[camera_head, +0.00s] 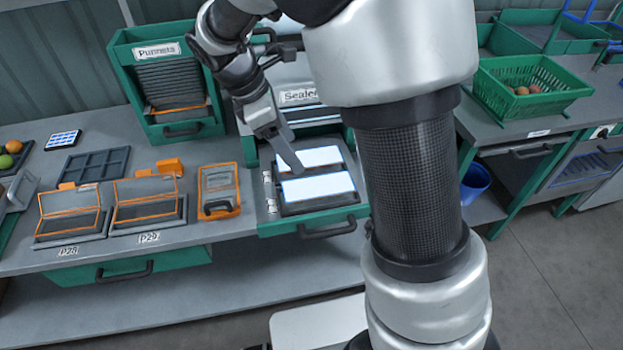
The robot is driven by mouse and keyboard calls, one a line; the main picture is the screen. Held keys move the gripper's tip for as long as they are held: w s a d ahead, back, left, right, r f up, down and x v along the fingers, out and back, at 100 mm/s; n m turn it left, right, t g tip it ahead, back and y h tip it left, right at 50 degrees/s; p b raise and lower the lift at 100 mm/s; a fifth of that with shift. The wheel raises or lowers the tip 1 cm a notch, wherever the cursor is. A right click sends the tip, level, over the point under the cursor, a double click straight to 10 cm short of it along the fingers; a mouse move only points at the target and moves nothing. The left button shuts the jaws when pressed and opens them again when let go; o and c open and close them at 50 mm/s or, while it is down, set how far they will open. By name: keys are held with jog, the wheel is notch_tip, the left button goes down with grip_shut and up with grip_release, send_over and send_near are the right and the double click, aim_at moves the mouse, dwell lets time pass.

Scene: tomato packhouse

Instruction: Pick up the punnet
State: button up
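Two open, clear punnets with orange edges and raised lids stand on the bench, the left one (70,212) behind label P28 and the right one (148,200) behind label P29. Dark stacked punnets (170,84) fill a green dispenser (122,70) marked "Punnets". The pictures do not show which punnet is meant. My gripper (292,165) points down over the green sealer, right of these punnets and apart from them. Only one grey finger shows clearly, so its opening cannot be told. I see no punnet in it.
The sealer (302,222) has two bright white panels. An orange-edged device (218,190) stands between P29 and the sealer. A dark divided tray (95,165) lies behind the punnets. A green crate (530,85) holds several tomatoes at right. The bench front (190,237) is clear.

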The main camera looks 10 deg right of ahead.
aim_at(318, 187)
jog(key=b+x, duration=0.1)
jog(key=x, duration=1.3)
jog(key=shift+d+f, duration=0.1)
jog(key=shift+f, duration=0.15)
jog(key=shift+c, duration=0.5)
jog(key=c, duration=0.8)
